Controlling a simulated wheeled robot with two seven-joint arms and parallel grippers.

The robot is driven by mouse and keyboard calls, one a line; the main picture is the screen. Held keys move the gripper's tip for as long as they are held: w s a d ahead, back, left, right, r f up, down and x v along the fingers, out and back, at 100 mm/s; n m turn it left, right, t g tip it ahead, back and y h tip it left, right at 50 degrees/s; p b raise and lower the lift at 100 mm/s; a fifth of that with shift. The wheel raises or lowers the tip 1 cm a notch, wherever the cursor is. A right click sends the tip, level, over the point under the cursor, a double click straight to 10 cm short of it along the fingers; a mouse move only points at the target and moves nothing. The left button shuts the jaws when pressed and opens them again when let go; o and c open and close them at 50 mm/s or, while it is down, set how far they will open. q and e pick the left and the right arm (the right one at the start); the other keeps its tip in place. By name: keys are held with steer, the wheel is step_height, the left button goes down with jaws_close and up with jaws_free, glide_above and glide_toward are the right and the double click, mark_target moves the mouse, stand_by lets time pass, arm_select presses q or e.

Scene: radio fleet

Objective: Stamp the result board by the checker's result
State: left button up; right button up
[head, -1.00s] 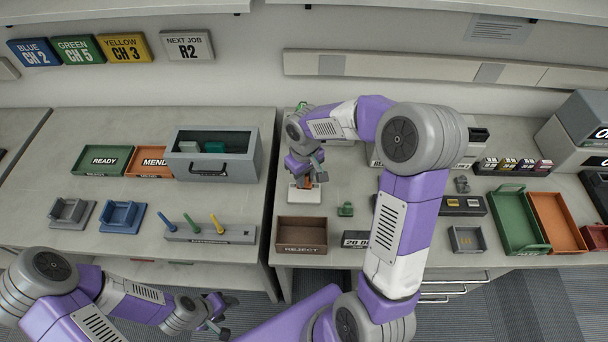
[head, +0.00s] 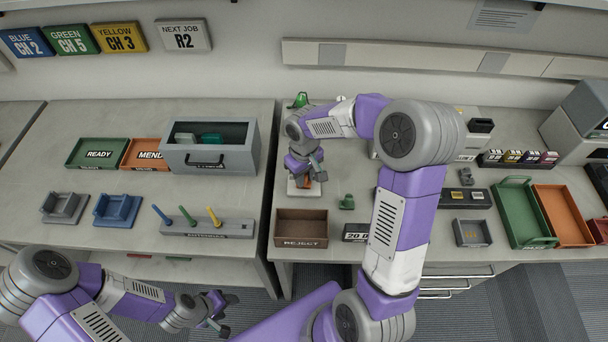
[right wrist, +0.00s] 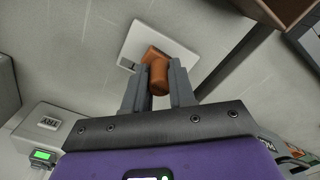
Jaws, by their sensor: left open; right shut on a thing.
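My right gripper (head: 305,173) is on the right-hand bench. In the right wrist view its fingers (right wrist: 160,88) are shut on a brown-orange stamp (right wrist: 157,76). A white board (right wrist: 142,42) lies behind the stamp in that view. In the head view, the white board (head: 293,190) shows partly under my right gripper. I cannot tell whether the stamp touches the board. A device with a lit green screen (right wrist: 42,156) is at the lower left of the right wrist view; I cannot tell if it is the checker. My left gripper (head: 223,314) is open and empty in front of the left bench.
A brown REJECT bin (head: 302,228) stands just in front of the white board. A green tray (head: 523,210) and an orange tray (head: 562,215) are farther right. My right arm hides the bench middle.

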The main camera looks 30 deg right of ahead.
steer(key=shift+f+b, duration=0.4)
steer(key=shift+f, duration=0.2)
stand_by(1.3)
steer(key=shift+r+p, duration=2.9)
steer(key=shift+r, duration=0.7)
